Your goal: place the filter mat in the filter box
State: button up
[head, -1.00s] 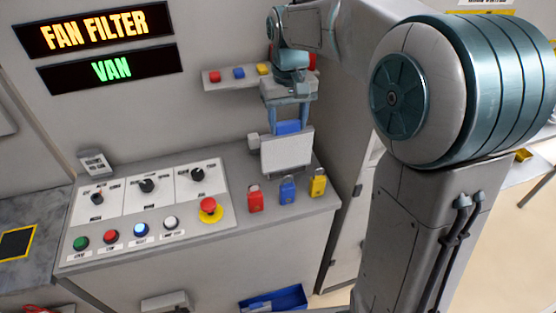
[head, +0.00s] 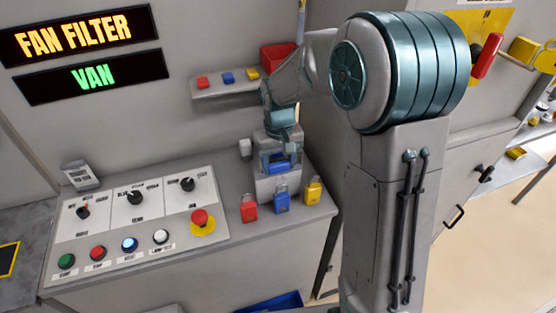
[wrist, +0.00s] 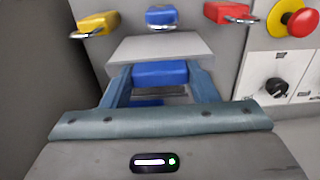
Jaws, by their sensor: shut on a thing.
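My gripper (head: 278,157) is shut on a blue block that looks like the grip of a pale grey panel, likely the filter mat (head: 279,185). In the wrist view, the blue block sits between the two fingers (wrist: 158,78), and the flat panel (wrist: 160,45) reaches beyond them. The panel is over the console's right part, just behind the padlocks in the head view. I cannot tell whether it touches the console top. I cannot make out the filter box for certain in either view.
Red (head: 248,210), blue (head: 282,203) and yellow padlocks (head: 313,190) stand along the console's front right. A red emergency stop (head: 201,218), knobs and buttons lie to their left. A shelf (head: 222,90) with small coloured pieces is on the wall behind. A blue tray (head: 270,303) is low in front.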

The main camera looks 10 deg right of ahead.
jog(key=shift+a+f, duration=0.1)
jog(key=shift+f, duration=0.15)
jog(key=o, duration=1.2)
notch_tip(320, 180, up, 12)
jog(key=b, duration=0.2)
jog(key=s+d+t, duration=0.1)
jog(key=s+d, duration=0.1)
jog(key=s, duration=0.4)
jog(key=s+d+f+m+t, duration=0.1)
jog(key=s+d, duration=0.1)
jog(key=s, duration=0.5)
jog(key=s+d+m+t, duration=0.1)
jog(key=s+d, duration=0.2)
jog(key=s, duration=0.3)
jog(key=shift+s+d+f+t, duration=0.1)
jog(key=shift+s+f+t, duration=0.2)
jog(key=shift+s, duration=0.1)
jog(key=shift+s+f, duration=0.25)
jog(key=shift+s, duration=0.1)
